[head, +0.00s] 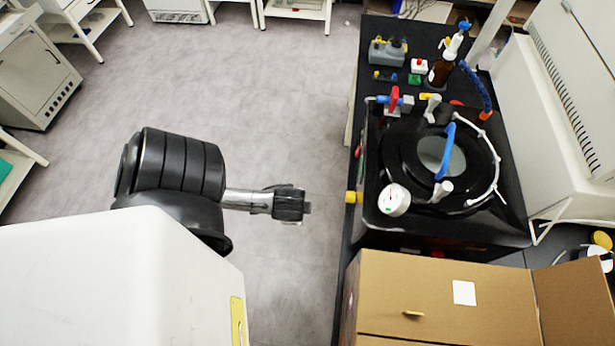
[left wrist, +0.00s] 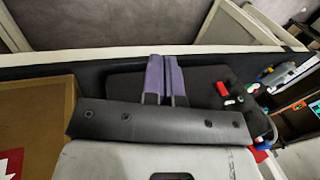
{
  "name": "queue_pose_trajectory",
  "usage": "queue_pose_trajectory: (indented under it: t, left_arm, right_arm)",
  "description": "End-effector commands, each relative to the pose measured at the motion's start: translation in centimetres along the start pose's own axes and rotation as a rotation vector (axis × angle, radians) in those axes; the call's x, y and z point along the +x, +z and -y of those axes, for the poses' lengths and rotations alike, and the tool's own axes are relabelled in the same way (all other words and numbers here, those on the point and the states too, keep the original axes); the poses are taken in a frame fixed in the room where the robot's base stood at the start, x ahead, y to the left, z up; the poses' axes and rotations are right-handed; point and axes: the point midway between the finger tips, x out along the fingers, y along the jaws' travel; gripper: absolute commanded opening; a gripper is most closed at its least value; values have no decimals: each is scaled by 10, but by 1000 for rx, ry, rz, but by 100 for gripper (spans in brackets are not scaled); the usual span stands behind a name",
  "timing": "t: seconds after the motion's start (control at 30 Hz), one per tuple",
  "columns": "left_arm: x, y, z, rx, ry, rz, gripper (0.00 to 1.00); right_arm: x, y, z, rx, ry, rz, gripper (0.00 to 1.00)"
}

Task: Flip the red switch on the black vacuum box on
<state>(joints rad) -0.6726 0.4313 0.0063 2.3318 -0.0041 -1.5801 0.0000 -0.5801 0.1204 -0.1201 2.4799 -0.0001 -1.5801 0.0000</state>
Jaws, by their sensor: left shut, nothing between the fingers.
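The black vacuum box (head: 375,228) stands on the bench at the right of the head view, with a round lid, a blue handle and a pressure gauge on top. Its dark front panel (left wrist: 203,72) faces my left gripper in the left wrist view. A small red part that looks like the switch (left wrist: 222,88) shows there, right of the fingers; its on or off position is too small to tell. My left gripper (head: 308,207) is shut and empty, left of the box and apart from it. It also shows in the left wrist view (left wrist: 165,62). My right gripper is out of view.
A yellow knob (head: 354,197) juts from the box's left side. A cardboard box (head: 430,285) stands in front of it. Bottles and small coloured fittings stand behind it, and a white machine (head: 560,110) stands to its right. Open floor (head: 270,110) lies left of the bench.

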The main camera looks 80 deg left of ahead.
Motion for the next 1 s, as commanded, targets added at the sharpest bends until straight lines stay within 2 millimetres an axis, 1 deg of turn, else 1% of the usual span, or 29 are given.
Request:
queue_pose_trajectory:
  t: [0.13,0.23,0.27,0.33,0.37,0.4,0.47,0.5,0.53,0.57,0.6,0.7,0.8,0.9,1.0]
  left_arm:
    - [7,3,-3,2,1,6,0]
    - [21,10,-3,22,-11,19,0]
    - [26,13,0,29,-23,25,0]
    - [41,20,20,38,-74,43,0]
    - [52,26,33,39,-105,65,0]
    - [66,36,54,36,-151,106,0]
    - [83,50,88,26,-232,165,0]
    - [93,59,112,20,-291,198,0]
    - [100,64,131,17,-339,208,0]
    - [107,66,150,18,-387,206,0]
    - [114,68,176,24,-451,189,0]
    - [124,64,227,61,-575,123,0]
    - [128,58,268,119,-674,45,0]
    - [129,51,300,193,-753,-38,0]
    - [128,42,325,280,-813,-125,0]
  right_arm:
    - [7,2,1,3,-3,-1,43]
    - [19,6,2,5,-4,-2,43]
    - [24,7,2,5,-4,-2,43]
    - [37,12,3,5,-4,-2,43]
    - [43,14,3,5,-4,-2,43]
    - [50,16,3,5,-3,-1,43]
    - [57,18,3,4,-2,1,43]
    - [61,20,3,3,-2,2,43]
    - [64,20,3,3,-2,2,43]
    - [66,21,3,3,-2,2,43]
    - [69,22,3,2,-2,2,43]
    - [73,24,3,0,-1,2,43]
    - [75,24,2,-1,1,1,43]
    - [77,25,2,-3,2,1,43]
    - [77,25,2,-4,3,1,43]
